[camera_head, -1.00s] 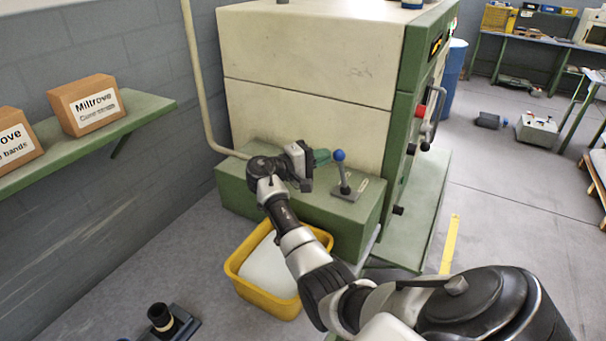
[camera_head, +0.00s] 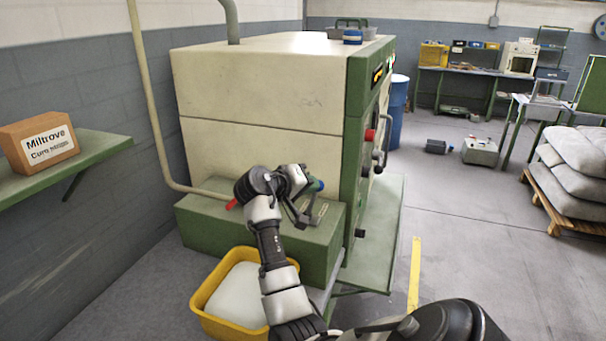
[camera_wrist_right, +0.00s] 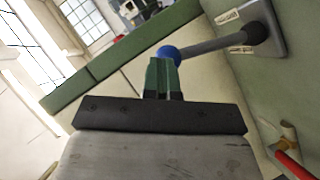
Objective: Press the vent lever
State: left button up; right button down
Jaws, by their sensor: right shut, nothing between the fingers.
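A lever with a blue ball knob (camera_head: 319,185) stands on the low green box at the foot of the machine. In the right wrist view its knob (camera_wrist_right: 168,53), grey rod (camera_wrist_right: 225,42) and base plate (camera_wrist_right: 265,22) show. My right gripper (camera_head: 311,181) is at the knob. Its green fingers (camera_wrist_right: 162,72) are shut and empty, and their tips overlap the knob's lower part; I cannot tell whether they touch. A second lever with a red handle (camera_head: 231,204) sits further left on the box, partly behind my arm. The labels are too small to read. My left gripper is out of view.
The cream and green machine (camera_head: 260,90) rises behind the box. A yellow bin (camera_head: 205,300) with white contents stands in front. A shelf with a carton (camera_head: 40,143) is at the left. Open floor (camera_head: 460,230) lies right, before sacks on a pallet (camera_head: 570,175).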

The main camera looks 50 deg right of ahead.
jog(key=shift+s+d, duration=0.3)
jog(key=shift+s, duration=0.05)
dwell(0.3)
dwell(0.4)
